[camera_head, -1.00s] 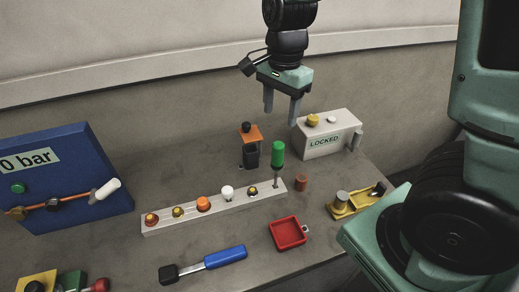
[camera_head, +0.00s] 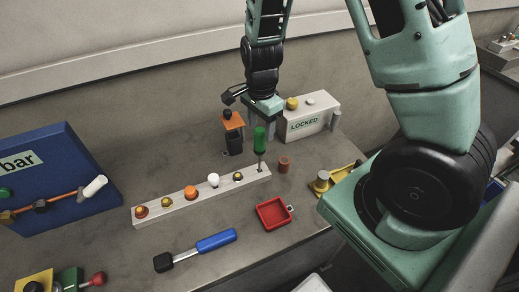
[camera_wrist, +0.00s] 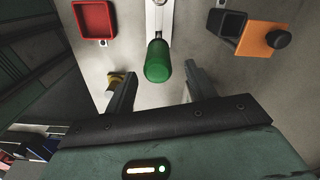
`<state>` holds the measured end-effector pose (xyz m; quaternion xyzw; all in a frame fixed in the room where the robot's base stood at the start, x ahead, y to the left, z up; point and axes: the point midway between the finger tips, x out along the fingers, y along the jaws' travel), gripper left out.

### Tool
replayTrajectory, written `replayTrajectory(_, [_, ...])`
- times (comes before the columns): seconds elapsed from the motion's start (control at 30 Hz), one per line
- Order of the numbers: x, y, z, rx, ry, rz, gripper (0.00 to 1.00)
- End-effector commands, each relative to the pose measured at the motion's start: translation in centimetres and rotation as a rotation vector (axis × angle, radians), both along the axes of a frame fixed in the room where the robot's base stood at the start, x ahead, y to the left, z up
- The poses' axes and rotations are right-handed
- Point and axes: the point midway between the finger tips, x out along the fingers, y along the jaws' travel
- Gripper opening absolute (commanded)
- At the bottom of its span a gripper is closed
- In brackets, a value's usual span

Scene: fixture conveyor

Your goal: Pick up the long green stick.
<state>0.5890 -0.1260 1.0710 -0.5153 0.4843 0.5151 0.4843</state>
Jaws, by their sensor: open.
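The long green stick is a green-handled tool (camera_head: 259,140) standing upright at the right end of a pale rack (camera_head: 200,202), its thin shaft going into the rack. In the wrist view its green handle (camera_wrist: 157,62) is seen nearly end-on, between and slightly beyond the fingertips. My gripper (camera_head: 265,133) points down close behind the handle in the head view, with its fingers partly hidden there. In the wrist view my gripper (camera_wrist: 158,72) is open, one finger on each side of the handle, with visible gaps and nothing held.
An orange-topped black holder (camera_head: 233,134) stands just left of the handle. A grey LOCKED box (camera_head: 307,121) stands behind right. A small brown cylinder (camera_head: 284,165), a red tray (camera_head: 273,213) and a yellow fixture (camera_head: 325,184) are nearby. A blue-handled tool (camera_head: 215,241) lies in front.

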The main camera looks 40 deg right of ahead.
Motion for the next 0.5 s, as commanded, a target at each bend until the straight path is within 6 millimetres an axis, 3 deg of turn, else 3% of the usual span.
replayTrajectory(0.5, [-0.2, 0.6, -4.9, 0.001, 0.002, -0.001, 0.55])
